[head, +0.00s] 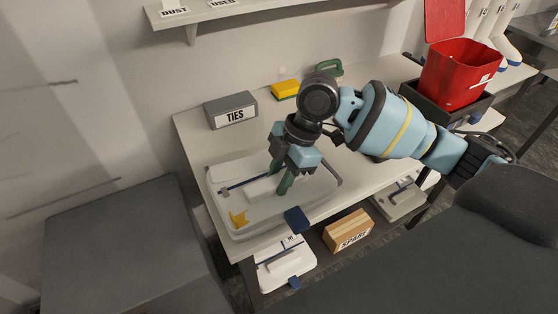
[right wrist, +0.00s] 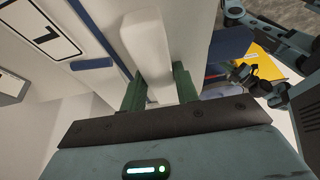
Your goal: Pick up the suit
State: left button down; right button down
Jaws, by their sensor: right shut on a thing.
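The suit (head: 308,192) appears to be the flat white pack lying on the bench, with a dark blue stripe, a yellow tab (head: 239,218) and a dark blue block (head: 297,219) at its front edge. A raised white grip bar (head: 262,187) stands on its top. My right gripper (head: 280,178) comes down over the pack from above. Its green fingers are shut on the bar, which also shows between them in the right wrist view (right wrist: 152,55). The pack appears to rest on the bench.
A grey box marked TIES (head: 231,111) and a yellow sponge-like block (head: 285,90) stand behind the pack. A red bin (head: 455,78) with its lid up is at right. A similar white pack (head: 284,266) and a SPARE carton (head: 348,231) are below. A shelf (head: 235,11) overhangs the back.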

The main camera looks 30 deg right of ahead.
jog(key=s+a, duration=0.1)
jog(key=s, duration=0.1)
jog(key=s+a, duration=0.1)
jog(key=s, duration=0.2)
jog(key=s+a+r, duration=0.1)
jog(key=s, duration=0.2)
jog(key=shift+s+a, duration=0.25)
jog(key=shift+a, duration=0.05)
jog(key=shift+r+p, duration=0.1)
jog(key=shift+p, duration=0.45)
pick_arm(q)
jog(key=shift+w+r, duration=0.55)
jog(key=shift+r, duration=0.25)
jog(key=shift+w+r+t, duration=0.4)
jog(key=shift+r, duration=0.15)
pick_arm(e)
jog(key=shift+p, duration=0.6)
pick_arm(q)
jog(key=shift+w+r, duration=0.4)
jog(key=shift+r, duration=0.05)
